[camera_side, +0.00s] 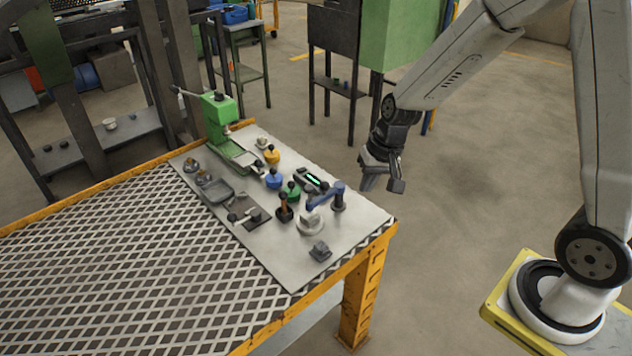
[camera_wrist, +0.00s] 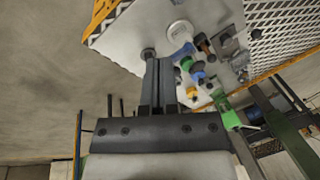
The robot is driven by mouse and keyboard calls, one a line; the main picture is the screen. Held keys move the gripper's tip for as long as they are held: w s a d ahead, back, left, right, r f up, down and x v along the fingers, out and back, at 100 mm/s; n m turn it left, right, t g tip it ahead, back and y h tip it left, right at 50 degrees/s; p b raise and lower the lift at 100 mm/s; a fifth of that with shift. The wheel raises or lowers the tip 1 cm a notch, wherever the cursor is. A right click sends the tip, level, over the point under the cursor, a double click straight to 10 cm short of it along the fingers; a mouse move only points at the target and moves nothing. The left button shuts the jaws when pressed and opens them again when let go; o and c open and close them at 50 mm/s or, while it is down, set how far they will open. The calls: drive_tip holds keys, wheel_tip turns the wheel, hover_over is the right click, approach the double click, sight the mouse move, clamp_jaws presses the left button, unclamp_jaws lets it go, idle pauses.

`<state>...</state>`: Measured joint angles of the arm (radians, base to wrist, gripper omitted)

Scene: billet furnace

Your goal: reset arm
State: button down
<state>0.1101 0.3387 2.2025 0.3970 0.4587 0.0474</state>
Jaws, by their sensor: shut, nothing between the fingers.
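My gripper (camera_side: 383,184) hangs in the air to the right of the work table, beyond its edge. In the wrist view its two dark fingers (camera_wrist: 158,85) lie together with nothing between them. It touches nothing that I can see. My arm reaches in from the right, from a base on a yellow-edged plate.
The table (camera_side: 110,262) has a mesh top and orange frame. A light panel (camera_side: 285,262) on it carries a green press (camera_side: 218,115), a blue handle (camera_side: 325,195), a small dark block (camera_side: 320,250) and several coloured knobs. A green cabinet (camera_side: 402,40) stands behind. Floor right of the table is clear.

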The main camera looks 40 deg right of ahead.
drive_tip(key=s+a+r+n+h, duration=0.1)
drive_tip(key=s+n, duration=0.4)
drive_tip(key=s, duration=0.5)
drive_tip(key=shift+r+n+h, duration=0.4)
drive_tip(key=shift+r, duration=0.2)
drive_tip(key=shift+w+a, duration=0.1)
drive_tip(key=w+d+f, duration=0.2)
drive_tip(key=w+d, duration=0.1)
drive_tip(key=w, duration=0.6)
drive_tip(key=w+d+f, duration=0.2)
drive_tip(key=w+d, duration=0.1)
drive_tip(key=w, duration=0.7)
drive_tip(key=w+d+f+t, duration=0.1)
drive_tip(key=w+d+f, duration=0.1)
drive_tip(key=w, duration=0.7)
drive_tip(key=shift+w+d, duration=0.3)
drive_tip(key=shift+d, duration=0.55)
drive_tip(key=shift+f, duration=0.1)
drive_tip(key=shift+f, duration=0.1)
